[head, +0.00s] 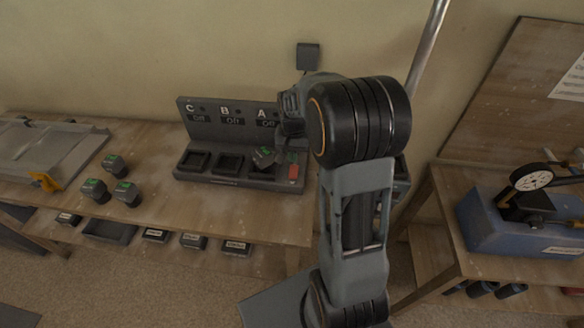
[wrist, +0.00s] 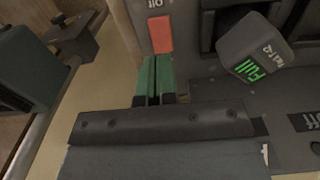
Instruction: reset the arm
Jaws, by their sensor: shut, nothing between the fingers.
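My gripper (wrist: 156,76) is shut and empty, its two green fingers together beside a red switch (wrist: 159,33) in the wrist view. In the head view my arm stands in front of the right end of the grey charging station, and the gripper is mostly hidden behind my wrist. The red switch (head: 293,173) shows there at the station's front right. A dark battery (head: 264,157) with a green label sits tilted at bay A. In the wrist view this battery (wrist: 255,50) reads "Full" and is apart from the fingers.
The charging station (head: 222,128) has labels C, B and A; bays C (head: 194,160) and B (head: 229,163) are empty. Several batteries (head: 125,192) stand on the bench at left. A metal pole (head: 428,42) rises close behind my arm. A blue gauge device (head: 520,222) is at right.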

